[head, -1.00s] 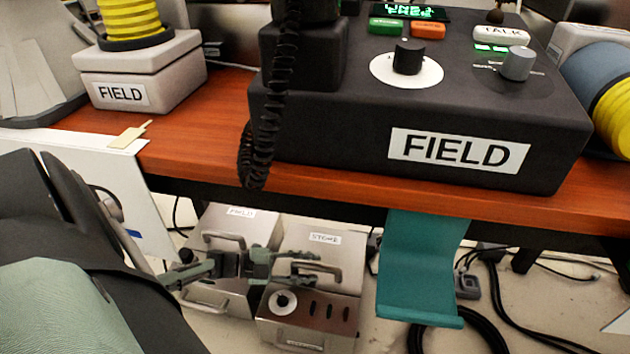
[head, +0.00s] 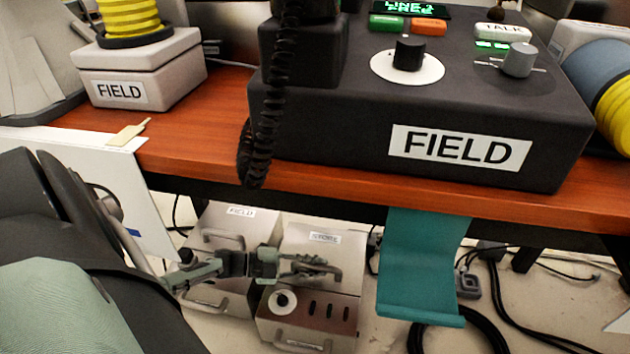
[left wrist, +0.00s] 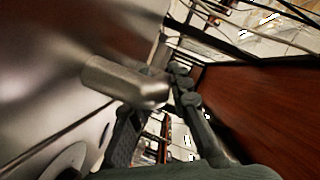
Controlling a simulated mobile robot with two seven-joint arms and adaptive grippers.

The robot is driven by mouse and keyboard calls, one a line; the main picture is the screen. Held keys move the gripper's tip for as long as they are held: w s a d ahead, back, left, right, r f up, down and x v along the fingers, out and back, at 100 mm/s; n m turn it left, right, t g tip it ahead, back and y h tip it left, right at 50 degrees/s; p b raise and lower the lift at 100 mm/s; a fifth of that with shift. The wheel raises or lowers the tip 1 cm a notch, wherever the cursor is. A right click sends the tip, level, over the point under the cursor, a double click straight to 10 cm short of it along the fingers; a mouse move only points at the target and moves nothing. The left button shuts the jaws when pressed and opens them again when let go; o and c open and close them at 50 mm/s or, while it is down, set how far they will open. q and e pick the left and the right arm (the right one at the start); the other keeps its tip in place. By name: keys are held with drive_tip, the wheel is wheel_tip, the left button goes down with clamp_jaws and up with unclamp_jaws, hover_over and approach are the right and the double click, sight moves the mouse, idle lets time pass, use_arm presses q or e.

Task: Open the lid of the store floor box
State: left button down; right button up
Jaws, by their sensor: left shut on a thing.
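The store floor box (head: 308,330) is a silver metal box on the floor under the table. Its lid (head: 338,240) carries a STORE label and a bar handle, and looks down, with no gap showing. My left gripper (head: 318,268) reaches in from the left and is shut on the lid handle, which its fingers partly cover. In the left wrist view the rounded metal handle (left wrist: 128,82) runs in between the dark fingers of my left gripper (left wrist: 160,112). My right gripper is not in view.
A similar FIELD floor box (head: 225,220) stands just left, under my left forearm. The red-brown table edge (head: 330,185) is above, with a black FIELD console (head: 350,130) on it. A teal strap (head: 420,265) hangs to the right, near black cables (head: 465,335).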

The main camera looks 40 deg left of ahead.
use_arm(q)
drive_tip(key=shift+w+a+r+p, duration=0.1)
drive_tip(key=shift+a+r+p, duration=0.05)
drive_tip(key=shift+r+p, duration=0.3)
drive_tip(key=w+r+n+p, duration=0.1)
drive_tip(key=r, duration=0.1)
drive_tip(key=w+a+r+n+g+p, duration=0.1)
drive_tip(key=shift+w+a+r, duration=0.1)
drive_tip(key=shift+a+r, duration=0.05)
drive_tip(key=shift+r, duration=0.2)
drive_tip(key=w+a+r+b, duration=0.1)
drive_tip(key=w+a+r, duration=0.2)
drive_tip(key=w+r, duration=0.1)
drive_tip(key=shift+w+r+g, duration=0.2)
drive_tip(key=shift+w+g, duration=0.1)
drive_tip(key=shift+w, duration=0.2)
drive_tip(key=c, duration=1.4)
unclamp_jaws()
